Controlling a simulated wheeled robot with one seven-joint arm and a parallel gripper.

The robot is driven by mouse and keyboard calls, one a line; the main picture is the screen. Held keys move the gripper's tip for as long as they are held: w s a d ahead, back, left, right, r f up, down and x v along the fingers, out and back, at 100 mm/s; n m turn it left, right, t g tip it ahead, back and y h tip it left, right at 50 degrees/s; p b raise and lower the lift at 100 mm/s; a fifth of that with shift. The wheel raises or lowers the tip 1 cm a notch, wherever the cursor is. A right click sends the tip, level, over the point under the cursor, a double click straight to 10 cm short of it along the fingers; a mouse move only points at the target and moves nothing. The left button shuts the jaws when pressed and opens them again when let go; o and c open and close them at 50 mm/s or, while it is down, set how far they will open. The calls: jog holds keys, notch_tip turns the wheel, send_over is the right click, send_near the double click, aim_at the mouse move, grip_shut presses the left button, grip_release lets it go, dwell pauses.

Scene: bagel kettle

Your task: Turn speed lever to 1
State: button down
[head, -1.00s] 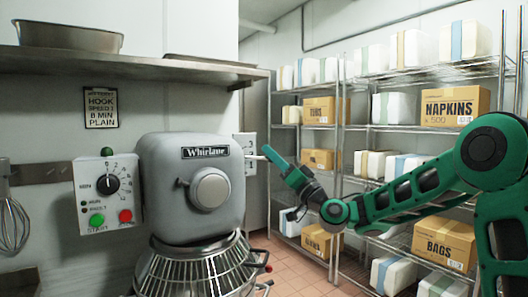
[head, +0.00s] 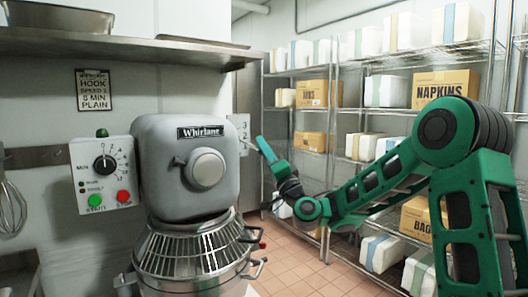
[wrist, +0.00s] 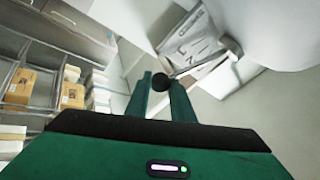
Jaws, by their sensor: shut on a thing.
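The grey mixer (head: 165,185) stands at the left in the head view. A pale plate with numbers (head: 238,130) is at its right side, and it also shows in the wrist view (wrist: 190,42). The speed lever's round black knob (wrist: 160,82) sits between my fingertips in the wrist view. My gripper (head: 262,143) is shut on this knob, just right of the number plate in the head view. The lever's rod is thin and partly hidden, and I cannot tell which number it points to.
A control box (head: 103,175) with a dial and green and red buttons is left of the mixer. A wire-guarded bowl (head: 195,248) is below the mixer head. Wire shelves with boxes (head: 445,90) stand at the right. A steel shelf (head: 120,45) hangs above.

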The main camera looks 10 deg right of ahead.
jog(key=shift+s+a+y, duration=0.1)
jog(key=shift+a+y, duration=0.3)
jog(key=shift+a, duration=0.1)
jog(key=c, duration=1.4)
grip_release()
jog(key=shift+a, duration=0.1)
jog(key=shift+c, duration=0.2)
jog(key=shift+d+f, duration=0.15)
jog(key=shift+d, duration=0.1)
jog(key=v, duration=1)
jog(key=shift+s, duration=0.2)
